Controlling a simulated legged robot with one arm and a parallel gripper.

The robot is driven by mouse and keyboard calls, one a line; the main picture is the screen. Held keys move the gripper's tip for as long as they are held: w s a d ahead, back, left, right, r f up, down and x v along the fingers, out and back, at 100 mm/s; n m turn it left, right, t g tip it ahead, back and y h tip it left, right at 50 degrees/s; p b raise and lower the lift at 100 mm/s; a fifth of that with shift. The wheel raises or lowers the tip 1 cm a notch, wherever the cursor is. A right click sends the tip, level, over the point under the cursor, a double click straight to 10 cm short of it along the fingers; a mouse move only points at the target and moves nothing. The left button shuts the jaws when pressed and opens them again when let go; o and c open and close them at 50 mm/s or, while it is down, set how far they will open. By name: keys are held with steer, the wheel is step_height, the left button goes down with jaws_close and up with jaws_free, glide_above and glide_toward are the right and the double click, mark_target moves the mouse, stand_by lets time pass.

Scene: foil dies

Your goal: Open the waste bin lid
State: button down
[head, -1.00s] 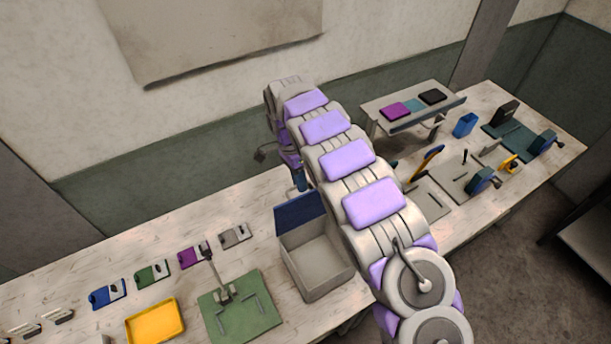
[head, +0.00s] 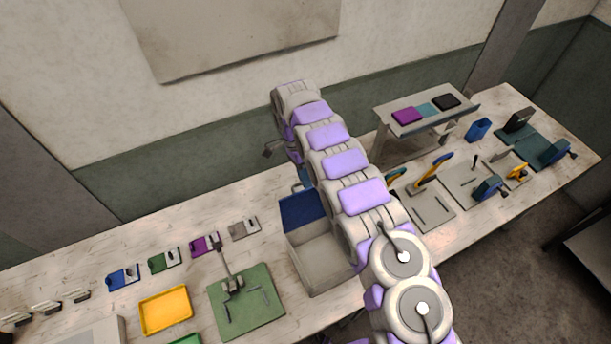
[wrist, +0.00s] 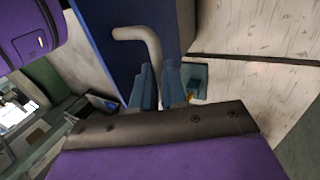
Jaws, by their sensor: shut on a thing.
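The waste bin (head: 318,262) is a grey open-topped box on the table, left of my arm in the head view. Its dark blue lid (head: 302,210) stands raised at the bin's back edge, and the inside shows. In the wrist view the lid (wrist: 120,35) is a tall blue panel with a bent grey handle (wrist: 140,38). My gripper (wrist: 160,88) has its blue-grey fingers shut on this handle, one on each side. In the head view my arm hides most of the gripper.
A green board with a clamp (head: 250,302) and a yellow tray (head: 165,309) lie left of the bin. Blue, green, purple and grey dies stand behind them. A raised shelf (head: 458,108) and several tools stand right of my arm. The wall is close behind the table.

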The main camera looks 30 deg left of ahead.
steer(key=shift+s+f, duration=0.15)
steer(key=c, duration=1.2)
jaws_free()
steer(key=shift+a, duration=0.15)
steer(key=shift+o, duration=0.2)
steer(key=shift+d+b, duration=0.25)
steer(key=shift+b, duration=0.05)
